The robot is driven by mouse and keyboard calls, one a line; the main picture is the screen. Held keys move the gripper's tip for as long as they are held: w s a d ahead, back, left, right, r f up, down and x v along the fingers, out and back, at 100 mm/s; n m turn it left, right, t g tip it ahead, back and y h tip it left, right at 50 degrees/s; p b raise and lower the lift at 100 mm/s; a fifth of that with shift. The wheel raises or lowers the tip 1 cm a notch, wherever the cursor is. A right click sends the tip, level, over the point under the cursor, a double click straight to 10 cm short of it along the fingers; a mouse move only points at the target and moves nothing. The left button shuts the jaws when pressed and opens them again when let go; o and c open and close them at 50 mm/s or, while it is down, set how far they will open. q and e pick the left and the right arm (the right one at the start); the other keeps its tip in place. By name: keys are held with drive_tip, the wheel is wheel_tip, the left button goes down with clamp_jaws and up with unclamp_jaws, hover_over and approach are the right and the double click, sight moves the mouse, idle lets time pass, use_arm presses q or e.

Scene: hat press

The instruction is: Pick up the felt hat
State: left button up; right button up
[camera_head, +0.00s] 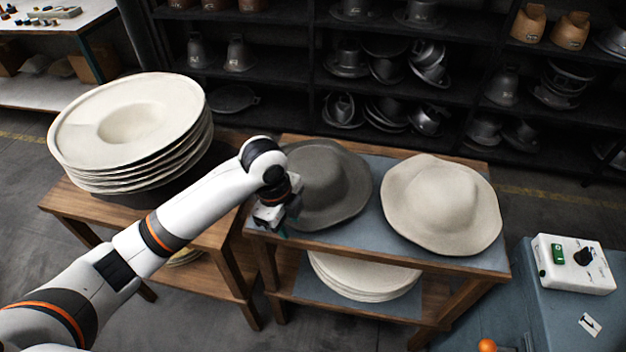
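A dark grey felt hat (318,180) lies brim down on the left half of the blue-topped wooden table (400,248). A cream felt hat (440,200) lies brim down on the right half of it. My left gripper (279,217) is at the left brim edge of the grey hat, over the table's front left corner. It points down, and the arm's wrist covers part of the brim. I cannot tell whether the fingers are apart or closed on the brim. My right gripper is not in view.
A stack of cream hat blanks (75,150) stands on a wooden table at the left. More blanks (365,278) lie on the lower shelf. A white control box (572,263) sits on a blue surface at the right. Dark shelves (300,65) with metal moulds stand behind.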

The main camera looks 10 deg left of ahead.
use_arm(q)
drive_tip(key=w+a+r+m+y, duration=0.1)
drive_tip(key=w+a+r+m, duration=0.2)
drive_tip(key=w+a+r, duration=0.25)
drive_tip(key=shift+g, duration=0.4)
drive_tip(key=f, duration=0.6)
drive_tip(key=shift+a+p, duration=0.25)
drive_tip(key=shift+p, duration=0.15)
drive_tip(key=shift+w+f+p, duration=0.15)
drive_tip(key=shift+f+p, duration=0.35)
drive_tip(key=shift+f, duration=2.2)
drive_tip(key=shift+d, duration=0.1)
clamp_jaws()
